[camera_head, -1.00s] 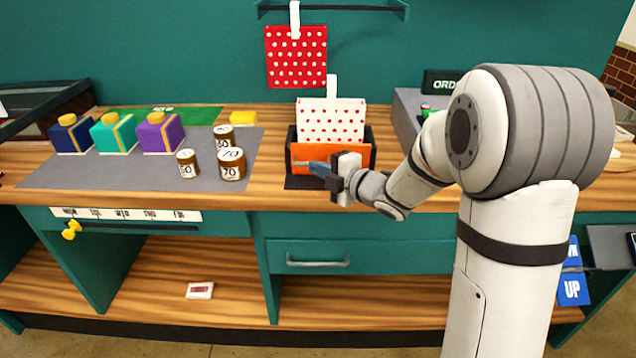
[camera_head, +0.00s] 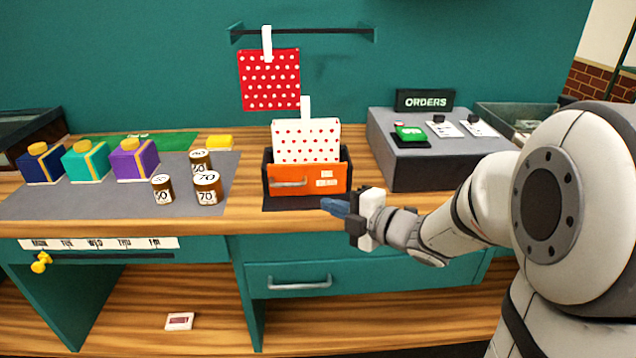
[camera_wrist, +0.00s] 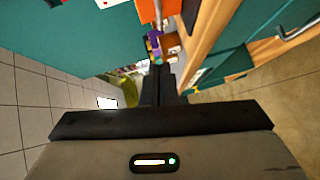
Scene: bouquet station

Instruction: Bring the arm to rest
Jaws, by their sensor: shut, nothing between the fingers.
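My gripper (camera_head: 338,208) is at the front edge of the wooden counter, in front of and to the right of the orange drawer box (camera_head: 308,180). Its fingers point left and are shut with nothing between them. In the wrist view the fingers (camera_wrist: 158,84) lie together at the centre, apart from everything around them. My arm reaches in from the right side of the head view.
The counter (camera_head: 245,210) holds three gift boxes, with the purple one (camera_head: 134,160) nearest the jars. A jar marked 70 (camera_head: 207,188) stands with two others. A grey block (camera_head: 430,160) stands behind my arm. A closed drawer (camera_head: 300,283) is below.

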